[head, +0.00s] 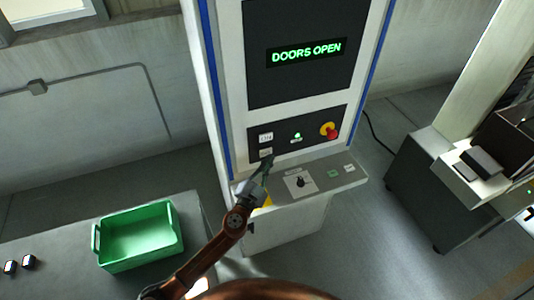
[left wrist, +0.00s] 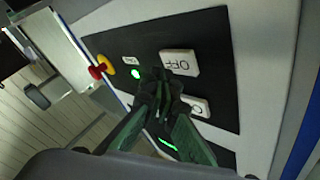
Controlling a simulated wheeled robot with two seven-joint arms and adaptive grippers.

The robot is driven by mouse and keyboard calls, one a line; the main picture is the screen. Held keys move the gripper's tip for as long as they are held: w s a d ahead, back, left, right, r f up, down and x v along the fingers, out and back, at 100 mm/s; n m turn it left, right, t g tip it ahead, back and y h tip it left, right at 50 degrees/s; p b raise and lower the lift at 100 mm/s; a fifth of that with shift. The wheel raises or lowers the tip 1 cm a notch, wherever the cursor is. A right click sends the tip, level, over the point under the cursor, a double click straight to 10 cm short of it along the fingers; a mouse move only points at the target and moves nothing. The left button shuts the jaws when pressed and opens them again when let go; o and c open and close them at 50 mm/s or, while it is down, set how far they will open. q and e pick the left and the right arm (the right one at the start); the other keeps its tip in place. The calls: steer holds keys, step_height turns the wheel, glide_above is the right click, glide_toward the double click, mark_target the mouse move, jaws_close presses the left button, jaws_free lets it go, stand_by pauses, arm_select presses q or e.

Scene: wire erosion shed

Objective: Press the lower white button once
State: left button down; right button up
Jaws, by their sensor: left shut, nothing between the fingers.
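The control panel (head: 283,144) on the white machine carries two white buttons, one above the other. The lower white button (head: 265,152) sits just beyond my left gripper's tips; in the left wrist view, turned upside down, it reads OFF (left wrist: 180,62). The upper white button (head: 265,137) also shows in the left wrist view (left wrist: 197,106), partly hidden by the fingers. My left gripper (head: 269,161) is shut and empty, its tips close to the lower button. I cannot tell whether they touch it. The fingers also show in the left wrist view (left wrist: 163,82). My right gripper is not in view.
Right of the buttons are a green light (head: 297,135) and a red emergency stop (head: 329,131) on yellow. The display (head: 307,53) reads DOORS OPEN. A ledge (head: 325,180) with a knob juts out below the panel. A green bin (head: 140,237) stands at lower left.

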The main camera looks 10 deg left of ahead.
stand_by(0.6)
arm_select(q)
steer(key=shift+w+a+b, duration=0.25)
steer(key=shift+w+b, duration=0.05)
steer(key=shift+w+a, duration=0.2)
steer(key=shift+w, duration=0.1)
stand_by(0.9)
steer(key=shift+s, duration=0.1)
steer(key=shift+s+d, duration=0.45)
steer(key=shift+s, duration=0.15)
steer(key=s+d, duration=0.1)
steer(key=s, duration=0.1)
steer(key=s+d, duration=0.1)
steer(key=s, duration=0.1)
steer(key=shift+d, duration=0.4)
steer(key=shift+d, duration=0.1)
stand_by(0.6)
